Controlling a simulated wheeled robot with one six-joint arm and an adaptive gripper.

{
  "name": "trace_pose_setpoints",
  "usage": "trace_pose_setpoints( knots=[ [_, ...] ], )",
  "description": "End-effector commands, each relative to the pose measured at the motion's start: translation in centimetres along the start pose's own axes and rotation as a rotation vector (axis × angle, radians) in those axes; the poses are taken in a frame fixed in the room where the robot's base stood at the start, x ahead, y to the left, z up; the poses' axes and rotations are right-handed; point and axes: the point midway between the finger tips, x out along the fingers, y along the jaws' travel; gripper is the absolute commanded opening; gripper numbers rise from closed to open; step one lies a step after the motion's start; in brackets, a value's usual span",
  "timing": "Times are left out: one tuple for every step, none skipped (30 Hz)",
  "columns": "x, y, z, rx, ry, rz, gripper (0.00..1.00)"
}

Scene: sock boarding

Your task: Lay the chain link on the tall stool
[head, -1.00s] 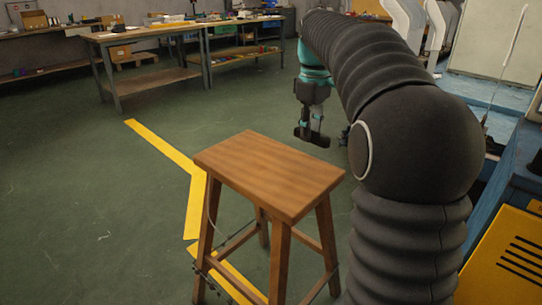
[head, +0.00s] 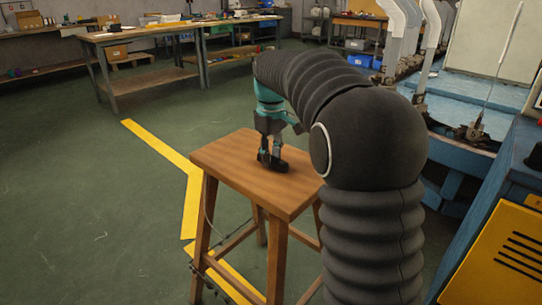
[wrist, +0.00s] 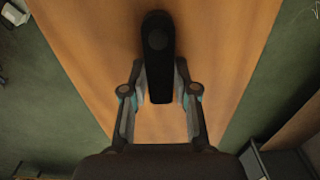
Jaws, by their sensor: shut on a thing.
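The chain link (wrist: 159,48) is a dark, elongated piece with rounded ends. In the wrist view it lies between the two fingers of my gripper (wrist: 159,95), which is shut on it. In the head view the link (head: 277,164) shows small and dark under my gripper (head: 270,155), at the seat of the tall stool (head: 232,155). The stool has a flat wooden seat and splayed legs. The seat also fills the middle of the wrist view (wrist: 90,60). The link is over the seat; whether it touches the wood I cannot tell.
A yellow line (head: 155,140) runs along the green floor left of the stool. Workbenches (head: 150,35) with loose items stand at the back. A blue machine (head: 470,185) and a yellow panel (head: 500,255) stand on the right. The near part of the seat is bare.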

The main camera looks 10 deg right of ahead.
Motion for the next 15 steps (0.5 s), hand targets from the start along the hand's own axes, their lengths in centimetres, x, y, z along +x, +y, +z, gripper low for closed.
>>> trace_pose_setpoints(
  knots=[
    [-0.06,0.01,0.0,0.0,0.002,0.001,0.0],
    [-0.09,0.02,0.0,0.0,0.002,0.001,0.0],
    [-0.1,0.02,0.0,0.0,0.002,0.001,0.0],
    [-0.1,0.02,0.0,0.0,0.001,0.001,0.0],
    [-0.1,0.02,0.0,0.0,0.001,0.001,0.0],
    [-0.08,0.02,0.0,0.0,0.001,0.001,0.0],
    [-0.02,0.02,0.01,0.0,0.001,0.001,0.0],
    [0.06,0.02,0.01,0.0,0.001,0.001,0.0],
    [0.18,0.01,0.01,0.0,0.001,0.0,0.0],
    [0.26,0.01,0.02,0.0,0.001,0.0,0.0],
    [0.22,0.01,0.02,0.0,0.0,0.0,0.36],
    [0.2,0.01,0.02,0.0,0.0,0.0,0.46],
    [0.2,0.01,0.02,0.0,0.0,0.0,0.54],
    [0.2,0.01,0.01,0.0,0.0,0.0,0.54],
    [0.2,0.01,0.01,0.0,0.0,0.0,0.54]
  ],
)
